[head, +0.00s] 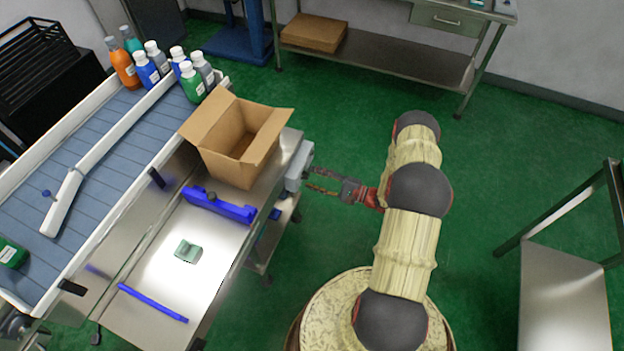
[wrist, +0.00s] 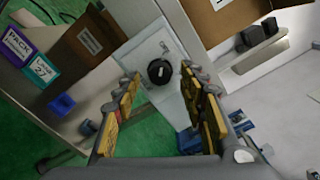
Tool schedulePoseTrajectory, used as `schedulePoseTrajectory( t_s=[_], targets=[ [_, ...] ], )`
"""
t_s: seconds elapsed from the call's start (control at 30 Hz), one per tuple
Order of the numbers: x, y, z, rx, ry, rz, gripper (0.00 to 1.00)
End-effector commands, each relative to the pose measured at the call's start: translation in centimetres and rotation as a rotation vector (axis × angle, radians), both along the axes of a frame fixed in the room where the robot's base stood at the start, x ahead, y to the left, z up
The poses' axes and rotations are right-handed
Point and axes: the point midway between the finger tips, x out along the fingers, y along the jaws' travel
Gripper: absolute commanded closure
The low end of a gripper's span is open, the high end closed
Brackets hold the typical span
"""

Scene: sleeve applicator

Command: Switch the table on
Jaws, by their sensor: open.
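The steel table (head: 222,262) stands beside the conveyor in the head view. A grey switch box (head: 297,168) sits on its right side. In the wrist view this box (wrist: 148,50) carries a round black rotary knob (wrist: 160,72) with a light mark on it. My gripper (head: 311,180) is open and empty just to the right of the box. In the wrist view the fingers (wrist: 163,82) are spread, with the knob showing between their tips. I cannot tell whether they touch the box. The knob's face is hidden in the head view.
An open cardboard box (head: 237,135) stands on the table near the switch box. A blue fixture (head: 218,205), a small green block (head: 188,251) and a blue bar (head: 152,303) are on the table. Several bottles (head: 122,65) stand on the conveyor (head: 95,140). Green floor (head: 480,160) is clear behind my arm.

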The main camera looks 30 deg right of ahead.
Motion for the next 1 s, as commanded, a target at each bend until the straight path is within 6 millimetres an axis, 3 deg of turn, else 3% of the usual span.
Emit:
schedulePoseTrajectory(
  t_s=[0.43,1.0],
  targets=[
    [0.84,0.71,0.01,0.002,0.001,0.0,0.59],
    [0.81,0.71,-0.02,0.002,0.001,0.0,0.92]
  ],
)
